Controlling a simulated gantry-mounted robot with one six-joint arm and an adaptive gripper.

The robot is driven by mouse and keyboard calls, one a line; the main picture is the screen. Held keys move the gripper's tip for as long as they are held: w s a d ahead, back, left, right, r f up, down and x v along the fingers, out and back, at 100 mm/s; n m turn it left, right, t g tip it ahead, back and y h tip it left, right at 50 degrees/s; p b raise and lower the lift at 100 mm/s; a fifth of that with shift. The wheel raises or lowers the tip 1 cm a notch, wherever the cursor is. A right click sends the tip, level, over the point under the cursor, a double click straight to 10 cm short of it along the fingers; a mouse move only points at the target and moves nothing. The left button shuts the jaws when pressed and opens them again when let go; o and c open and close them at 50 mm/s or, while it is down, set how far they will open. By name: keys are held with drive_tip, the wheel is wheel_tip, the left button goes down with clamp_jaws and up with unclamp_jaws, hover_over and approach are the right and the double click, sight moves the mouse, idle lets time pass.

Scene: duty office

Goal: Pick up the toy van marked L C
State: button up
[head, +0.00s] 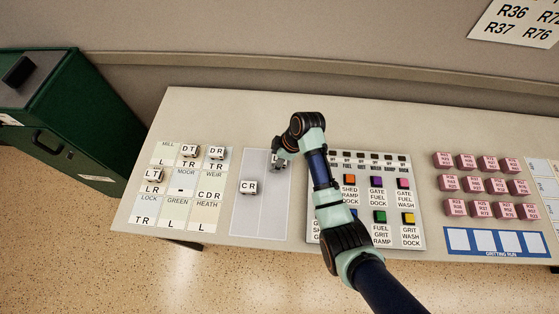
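A small white block-shaped van (275,160) sits on the grey panel (240,219), near its upper right. Only part of its marking shows, a letter that looks like L; the rest is hidden by my gripper. My gripper (279,163) points down right at this van and covers much of it. Its fingers are too small and too hidden to tell whether they are open or closed on it. Another white van marked CR (249,187) sits lower left on the same panel, apart from my gripper.
Vans marked DT (190,150), DR (217,152) and LT (153,174) stand on the lettered board (178,208) at left. My arm crosses a panel of coloured blocks (416,235). Pink blocks (466,160) and a blue-framed strip (494,252) lie at right. A green cabinet (75,120) stands left of the table.

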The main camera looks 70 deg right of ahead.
drive_tip(key=c, duration=0.9)
wheel_tip(320, 180, up, 20)
drive_tip(key=p, duration=0.7)
